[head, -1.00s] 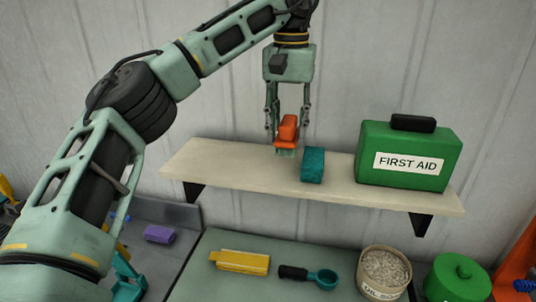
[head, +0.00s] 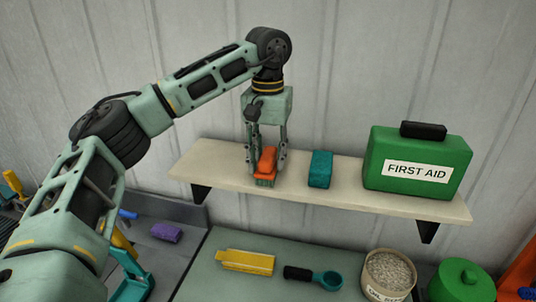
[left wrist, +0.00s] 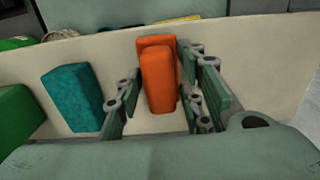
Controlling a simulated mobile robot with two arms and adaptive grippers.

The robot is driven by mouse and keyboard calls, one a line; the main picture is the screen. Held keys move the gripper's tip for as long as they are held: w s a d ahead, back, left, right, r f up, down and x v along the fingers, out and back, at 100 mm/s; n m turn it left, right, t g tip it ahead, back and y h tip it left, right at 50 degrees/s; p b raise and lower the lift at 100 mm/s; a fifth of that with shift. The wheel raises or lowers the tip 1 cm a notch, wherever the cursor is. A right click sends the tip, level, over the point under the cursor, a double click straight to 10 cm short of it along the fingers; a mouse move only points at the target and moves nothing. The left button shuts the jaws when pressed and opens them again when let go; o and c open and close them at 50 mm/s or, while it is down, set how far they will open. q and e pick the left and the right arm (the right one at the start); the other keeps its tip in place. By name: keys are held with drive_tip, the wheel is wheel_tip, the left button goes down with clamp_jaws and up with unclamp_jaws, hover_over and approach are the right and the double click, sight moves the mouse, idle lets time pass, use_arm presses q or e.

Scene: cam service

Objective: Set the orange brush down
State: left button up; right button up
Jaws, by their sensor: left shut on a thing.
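The orange brush (head: 266,163) with green bristles is upright, bristles down, at the shelf's surface; I cannot tell whether the bristles touch it. My left gripper (head: 265,168) points down and is shut on the brush. In the left wrist view the brush's orange handle (left wrist: 159,80) shows between the fingers (left wrist: 160,100), and its bristles are hidden. The pale shelf (head: 345,195) runs along the wall. My right gripper is not in view.
A teal block (head: 320,169) stands on the shelf right of the brush, with a green first aid box (head: 415,190) farther right. The shelf left of the brush is clear. Below are a yellow object (head: 246,261), a teal scoop (head: 327,280) and a tub of granules (head: 388,271).

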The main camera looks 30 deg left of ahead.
sight(268, 153)
use_arm(q)
drive_tip(key=shift+f, duration=0.1)
drive_tip(key=o, duration=1)
drive_tip(key=shift+d, duration=0.1)
wheel_tip(268, 153, up, 12)
drive_tip(key=shift+r, duration=0.2)
drive_tip(key=shift+s+f, duration=0.1)
